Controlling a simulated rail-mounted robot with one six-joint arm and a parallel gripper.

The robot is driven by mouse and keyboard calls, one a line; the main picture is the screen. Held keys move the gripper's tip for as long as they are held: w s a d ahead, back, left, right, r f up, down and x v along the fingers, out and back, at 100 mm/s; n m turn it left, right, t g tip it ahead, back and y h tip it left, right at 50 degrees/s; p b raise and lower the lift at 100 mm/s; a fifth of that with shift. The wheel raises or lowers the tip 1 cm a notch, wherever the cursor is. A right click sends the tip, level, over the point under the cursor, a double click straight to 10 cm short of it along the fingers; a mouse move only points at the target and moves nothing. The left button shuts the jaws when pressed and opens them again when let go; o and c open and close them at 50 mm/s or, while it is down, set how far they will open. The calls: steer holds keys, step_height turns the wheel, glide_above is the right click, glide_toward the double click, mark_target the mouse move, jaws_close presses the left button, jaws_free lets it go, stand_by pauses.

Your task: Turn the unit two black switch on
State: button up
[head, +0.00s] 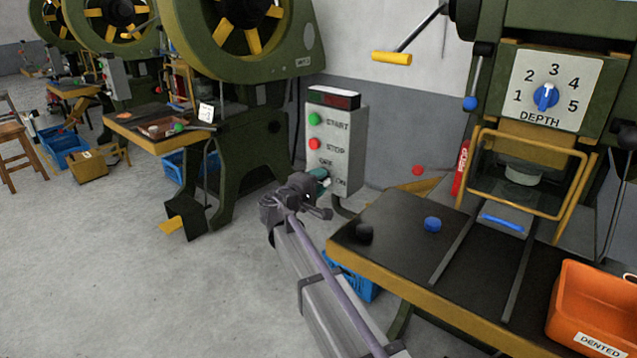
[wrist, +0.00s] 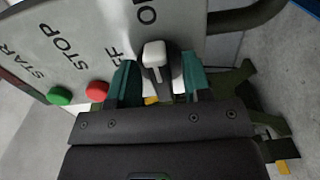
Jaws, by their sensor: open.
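The grey control box (head: 347,150) stands beside the green press, with an OFF/ON switch low on its face. In the wrist view the switch (wrist: 156,60) has a dark base and a pale lever, close to the OFF and ON lettering. I cannot tell which setting it is at. My gripper (head: 319,178) is at the lower front of the box and covers most of the switch in the head view. In the wrist view its teal fingers (wrist: 160,74) are open, one on each side of the switch. Contact with the lever cannot be told.
The box has a green START button (head: 315,119) and a red STOP button (head: 314,144) above the switch. A dark worktable (head: 390,262) with a blue knob (head: 432,224) and an orange bin (head: 592,300) is at the right. Open floor lies left.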

steer(key=v, duration=1)
steer(key=shift+s+a, duration=0.2)
steer(key=shift+s, duration=0.15)
steer(key=s+d+f+m+g+y+p, duration=0.1)
steer(key=s+d+f+m+g, duration=0.1)
steer(key=s+d+f+g, duration=0.25)
steer(key=s+d+r+m+g+y+p, duration=0.1)
steer(key=s+d+m+g+y+p, duration=0.15)
steer(key=s+d+p, duration=0.3)
steer(key=s+d+r+m+g+y+p, duration=0.1)
steer(key=s+d+r+g+y+p, duration=0.1)
steer(key=s+d+g+p, duration=0.35)
steer(key=s+d+r+m+g+y+p, duration=0.2)
steer(key=s+d+r+m+y+p, duration=0.3)
steer(key=s+d+r+p, duration=0.4)
steer(key=shift+s+d+r+p, duration=0.35)
steer(key=shift+d+r+p, duration=1.6)
steer(key=shift+p, duration=1.65)
